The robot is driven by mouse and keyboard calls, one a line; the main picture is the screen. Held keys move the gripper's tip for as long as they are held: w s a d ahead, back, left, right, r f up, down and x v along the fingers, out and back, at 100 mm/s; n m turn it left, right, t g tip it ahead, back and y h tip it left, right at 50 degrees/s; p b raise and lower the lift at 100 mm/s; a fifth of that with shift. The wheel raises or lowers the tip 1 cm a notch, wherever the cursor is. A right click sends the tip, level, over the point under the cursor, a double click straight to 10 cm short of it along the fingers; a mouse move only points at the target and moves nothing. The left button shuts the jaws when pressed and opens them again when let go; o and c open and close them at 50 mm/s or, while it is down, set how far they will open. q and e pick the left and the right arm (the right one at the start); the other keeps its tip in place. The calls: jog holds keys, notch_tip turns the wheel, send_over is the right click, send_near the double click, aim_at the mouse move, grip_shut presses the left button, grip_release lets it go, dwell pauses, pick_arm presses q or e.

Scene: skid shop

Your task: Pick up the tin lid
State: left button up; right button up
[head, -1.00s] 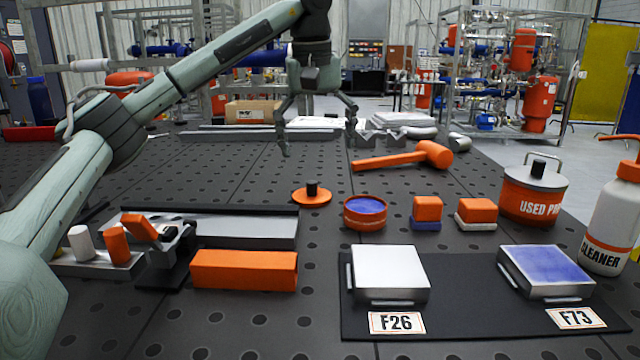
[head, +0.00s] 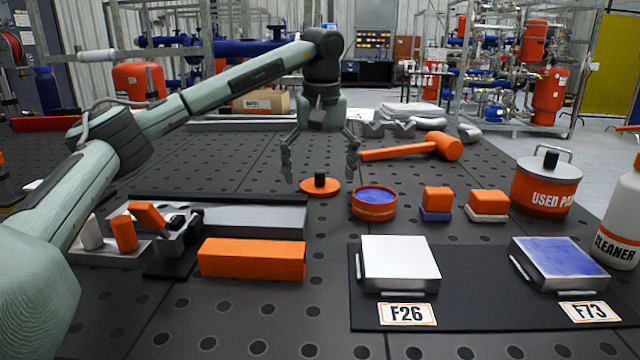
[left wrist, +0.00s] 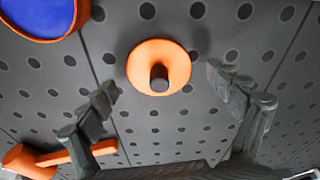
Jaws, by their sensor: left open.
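The tin lid (head: 320,190) is a flat orange disc with a black knob, lying on the perforated table left of the orange tin (head: 374,206) with blue contents. In the left wrist view the lid (left wrist: 160,66) lies between and beyond the spread fingers. My left gripper (head: 320,168) is open and empty, pointing down above and just behind the lid, not touching it. Its fingers also show in the left wrist view (left wrist: 165,105). My right gripper is not in view.
An orange mallet (head: 432,147) lies behind the tin, close to the left gripper's right finger. Two small orange-topped blocks (head: 438,198) (head: 489,202) stand right of the tin. A long orange block (head: 252,259) and a grey bar (head: 250,221) lie front left. The used-pads can (head: 546,188) stands at right.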

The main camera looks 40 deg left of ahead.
pick_arm(q)
jog(key=shift+s, duration=0.1)
jog(key=c, duration=2.1)
jog(key=shift+d+f, duration=0.1)
grip_shut()
